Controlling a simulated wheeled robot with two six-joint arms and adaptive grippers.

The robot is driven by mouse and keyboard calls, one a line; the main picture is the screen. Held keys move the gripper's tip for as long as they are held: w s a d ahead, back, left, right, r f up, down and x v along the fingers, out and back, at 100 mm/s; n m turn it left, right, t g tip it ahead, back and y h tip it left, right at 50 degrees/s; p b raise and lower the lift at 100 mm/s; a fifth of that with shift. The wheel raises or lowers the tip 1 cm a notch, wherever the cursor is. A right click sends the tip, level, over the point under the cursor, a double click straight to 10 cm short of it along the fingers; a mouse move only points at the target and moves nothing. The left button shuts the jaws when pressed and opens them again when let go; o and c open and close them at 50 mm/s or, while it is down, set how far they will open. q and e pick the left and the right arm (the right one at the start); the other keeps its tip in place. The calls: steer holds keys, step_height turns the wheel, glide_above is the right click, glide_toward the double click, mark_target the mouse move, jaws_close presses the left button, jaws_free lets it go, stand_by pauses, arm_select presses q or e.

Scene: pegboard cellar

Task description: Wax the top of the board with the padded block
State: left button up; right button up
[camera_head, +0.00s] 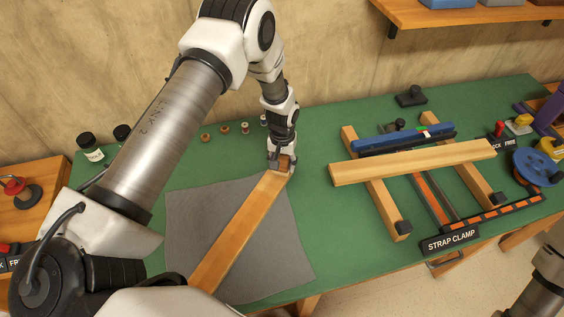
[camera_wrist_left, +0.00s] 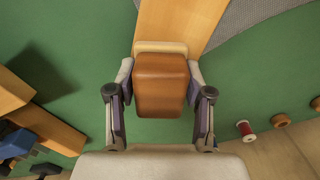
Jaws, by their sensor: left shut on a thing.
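The board (camera_head: 238,232) is a long, light wooden plank lying at a slant on a grey mat (camera_head: 190,215) on the green bench. Its far end also shows in the left wrist view (camera_wrist_left: 185,22). My left gripper (camera_head: 281,169) is at the board's far end. It is shut on the padded block (camera_wrist_left: 161,85), a brown block with a paler layer along its edge toward the board. The block overlaps the board's end in the left wrist view; whether it touches the top I cannot tell. My right gripper is out of view.
A strap clamp frame with a wooden bar (camera_head: 415,162) across it stands on the right of the green bench (camera_head: 325,225). Small spools (camera_head: 244,128) and dark jars (camera_head: 87,142) stand along the back. A wooden shelf (camera_head: 450,14) hangs at upper right.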

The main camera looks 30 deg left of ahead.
mark_target(283, 158)
arm_select(q)
steer(key=shift+w+r+p, duration=0.2)
steer(key=shift+r+p, duration=0.15)
steer(key=shift+r, duration=0.3)
steer(key=shift+w+r+p, duration=0.15)
steer(key=shift+r+p, duration=0.2)
steer(key=shift+r, duration=0.25)
steer(key=r, duration=0.1)
steer(key=s+r+p, duration=0.1)
steer(key=shift+r+p, duration=0.3)
steer(key=shift+r, duration=0.1)
steer(key=shift+w+r+p, duration=0.3)
steer(key=shift+r+p, duration=0.45)
steer(key=shift+r, duration=0.5)
steer(key=shift+s+r+p, duration=0.2)
steer(key=shift+r+p, duration=0.15)
steer(key=shift+w+f, duration=0.1)
